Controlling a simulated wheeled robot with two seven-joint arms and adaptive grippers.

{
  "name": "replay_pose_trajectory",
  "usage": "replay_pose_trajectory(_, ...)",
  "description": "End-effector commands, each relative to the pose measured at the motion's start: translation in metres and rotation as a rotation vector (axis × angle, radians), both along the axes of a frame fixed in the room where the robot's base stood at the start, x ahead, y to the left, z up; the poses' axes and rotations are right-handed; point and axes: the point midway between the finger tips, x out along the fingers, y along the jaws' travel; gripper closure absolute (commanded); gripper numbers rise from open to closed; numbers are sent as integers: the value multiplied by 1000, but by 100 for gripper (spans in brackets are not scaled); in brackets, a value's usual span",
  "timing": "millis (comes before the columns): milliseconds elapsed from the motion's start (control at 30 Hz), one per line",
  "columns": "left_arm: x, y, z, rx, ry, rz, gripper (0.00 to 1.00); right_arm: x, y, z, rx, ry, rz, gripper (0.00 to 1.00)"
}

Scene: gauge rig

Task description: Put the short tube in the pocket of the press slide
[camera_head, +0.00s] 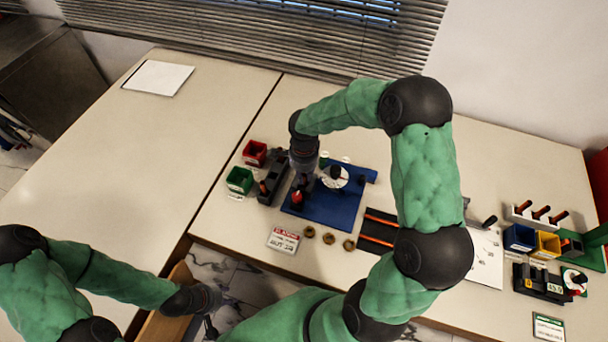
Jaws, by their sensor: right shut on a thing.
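A blue plate (325,208) lies on the table and carries a round white dial (336,177) and a small red part (297,197). I cannot tell which part is the press slide, and its pocket does not show clearly. My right gripper (298,182) points down at the plate's left side, close to the red part. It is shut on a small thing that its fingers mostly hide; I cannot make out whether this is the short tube. My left gripper (210,322) hangs low by the table's front edge, its jaws too small to read.
Several small brass rings, one in the middle (328,238), lie in front of the plate beside a label card (284,241). Red (254,153) and green (240,180) bins stand left. A dark striped mat (378,231) lies right; blue (519,238) and yellow (547,245) bins stand farther right.

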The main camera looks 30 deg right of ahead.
Motion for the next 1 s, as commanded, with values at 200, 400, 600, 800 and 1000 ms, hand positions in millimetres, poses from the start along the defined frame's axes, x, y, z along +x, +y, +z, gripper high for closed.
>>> replay_pose_trajectory(200, 0, 0, 0, 0, 0, 0, 60, -1, 1, -1, 0, 3, 0, 80)
replay_pose_trajectory(400, 0, 0, 0, 0, 0, 0, 60, -1, 0, -1, 0, 2, 0, 56)
replay_pose_trajectory(600, 0, 0, 0, 0, 0, 0, 60, 0, 0, 0, 0, 1, 0, 56)
replay_pose_trajectory(800, 0, 0, 0, 0, 0, 0, 60, 0, 0, 15, -1, -1, -1, 56)
replay_pose_trajectory(1000, 0, 0, 0, 0, 0, 0, 60, 1, 0, 53, 0, -4, -1, 56)
